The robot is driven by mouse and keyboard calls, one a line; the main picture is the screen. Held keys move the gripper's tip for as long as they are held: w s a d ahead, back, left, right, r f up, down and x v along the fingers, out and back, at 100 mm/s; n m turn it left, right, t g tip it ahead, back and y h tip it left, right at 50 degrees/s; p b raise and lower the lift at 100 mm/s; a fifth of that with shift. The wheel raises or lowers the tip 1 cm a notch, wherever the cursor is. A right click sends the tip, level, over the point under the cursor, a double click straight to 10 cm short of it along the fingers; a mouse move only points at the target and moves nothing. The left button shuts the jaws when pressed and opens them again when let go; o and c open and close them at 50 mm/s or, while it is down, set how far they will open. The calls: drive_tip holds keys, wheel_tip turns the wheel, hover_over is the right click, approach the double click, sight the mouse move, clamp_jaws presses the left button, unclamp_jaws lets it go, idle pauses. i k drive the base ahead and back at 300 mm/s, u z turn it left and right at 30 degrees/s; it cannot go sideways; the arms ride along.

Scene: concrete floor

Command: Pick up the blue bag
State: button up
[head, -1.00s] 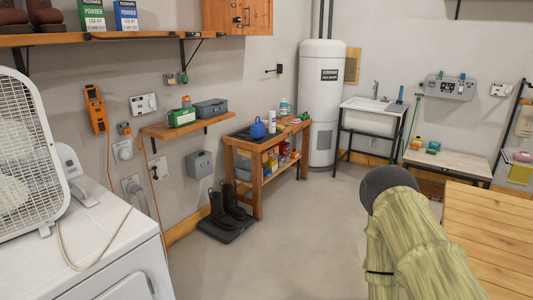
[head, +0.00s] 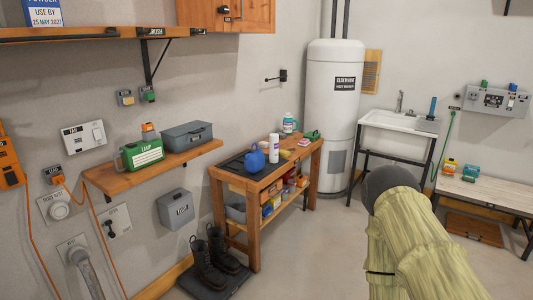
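A small rounded blue object (head: 254,158) sits on top of the wooden workbench (head: 242,181), near its left end. It is the closest match for the blue bag, but at this size I cannot tell if it is a bag or a jug. A blue powder box (head: 43,13) also shows on the high shelf at the upper left, cut by the frame edge. My arm, in a pale yellow-green sleeve, rises at the lower right, apart from the bench. My gripper is not visible in the head view.
A white spray can (head: 274,141) and a blue-and-white bottle (head: 289,123) stand on the bench. Black boots (head: 213,259) are on a mat before it. A wall shelf (head: 160,171) holds a green case and a grey toolbox. A water heater (head: 331,120) stands behind. Floor right of the bench is clear.

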sight(254, 162)
drive_tip(key=i, duration=1.35)
drive_tip(key=u, duration=1.7)
drive_tip(key=i, duration=0.75)
drive_tip(key=z, duration=1.05)
